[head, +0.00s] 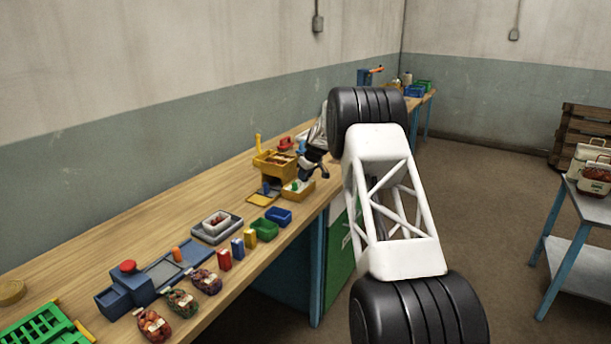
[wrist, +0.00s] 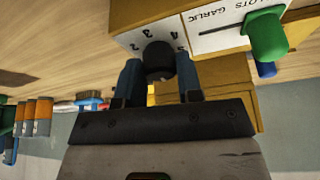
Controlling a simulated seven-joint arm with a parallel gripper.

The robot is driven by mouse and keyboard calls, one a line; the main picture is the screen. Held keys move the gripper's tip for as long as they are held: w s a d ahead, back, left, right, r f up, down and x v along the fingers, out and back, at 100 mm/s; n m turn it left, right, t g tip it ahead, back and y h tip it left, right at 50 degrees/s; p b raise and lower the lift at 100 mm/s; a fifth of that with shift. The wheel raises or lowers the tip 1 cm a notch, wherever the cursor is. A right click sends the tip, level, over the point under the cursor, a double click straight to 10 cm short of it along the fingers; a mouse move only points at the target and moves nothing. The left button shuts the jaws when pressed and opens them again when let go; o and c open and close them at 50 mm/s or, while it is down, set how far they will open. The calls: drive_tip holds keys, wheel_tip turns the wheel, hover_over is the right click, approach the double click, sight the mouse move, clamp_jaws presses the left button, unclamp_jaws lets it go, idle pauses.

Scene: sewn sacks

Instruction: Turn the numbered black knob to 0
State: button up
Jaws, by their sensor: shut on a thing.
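The numbered black knob (wrist: 159,62) shows in the wrist view, on a pale dial plate with digits on the yellow machine (wrist: 150,14). Several digits, among them 2, 3 and 4, are readable around it; the knob's pointer is not visible. My gripper (wrist: 160,78) has its two blue fingers on either side of the knob and is shut on it. In the head view the yellow machine (head: 275,163) stands on the long bench, with my gripper (head: 305,172) at its right side. The knob itself is hidden there by my arm.
A green slider knob (wrist: 266,34) sticks out beside the dial, next to a label reading "LOTS GARLIC". On the wooden bench (head: 120,238) stand green (head: 264,229) and blue (head: 279,216) bins, small boxes and several net sacks (head: 180,302). A side table (head: 590,208) is at the right.

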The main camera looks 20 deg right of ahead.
drive_tip(key=shift+r, duration=0.1)
drive_tip(key=o, duration=0.9)
drive_tip(key=shift+v, duration=3.85)
drive_tip(key=shift+s, duration=0.1)
